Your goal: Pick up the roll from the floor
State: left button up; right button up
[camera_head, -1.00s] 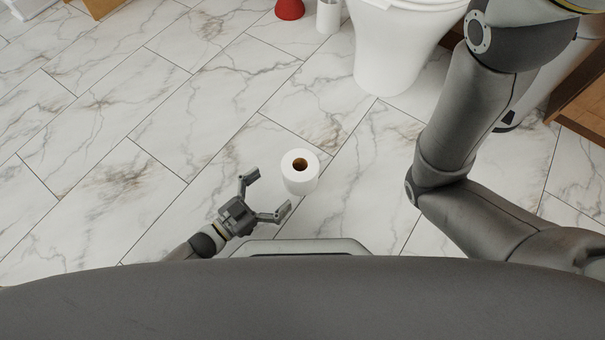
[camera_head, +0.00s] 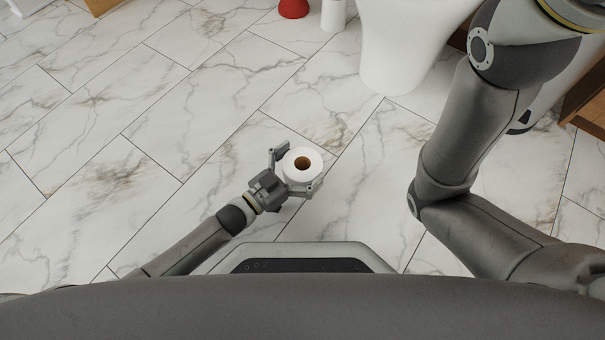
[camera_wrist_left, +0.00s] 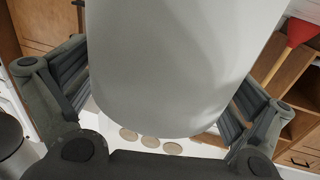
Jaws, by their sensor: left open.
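The white toilet roll (camera_head: 302,160) stands upright on the marble floor, its brown core facing up in the head view. My left gripper (camera_head: 296,170) is open around it, one finger at its far left side and the other at its near right side. In the left wrist view the roll (camera_wrist_left: 180,65) fills the middle between the two open fingers (camera_wrist_left: 165,95). A gap shows beside the left finger; contact on the right side is hard to tell. My right arm (camera_head: 450,150) is at the right of the head view; its gripper is out of view.
A white toilet (camera_head: 400,45) stands at the top, with a red object (camera_head: 293,8) and a white cylinder (camera_head: 333,14) beside it. Wooden furniture (camera_head: 590,95) is at the right edge. The floor (camera_head: 110,130) left of the roll is clear.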

pick_arm(q)
jog(key=c, duration=0.9)
jog(key=shift+r, duration=0.15)
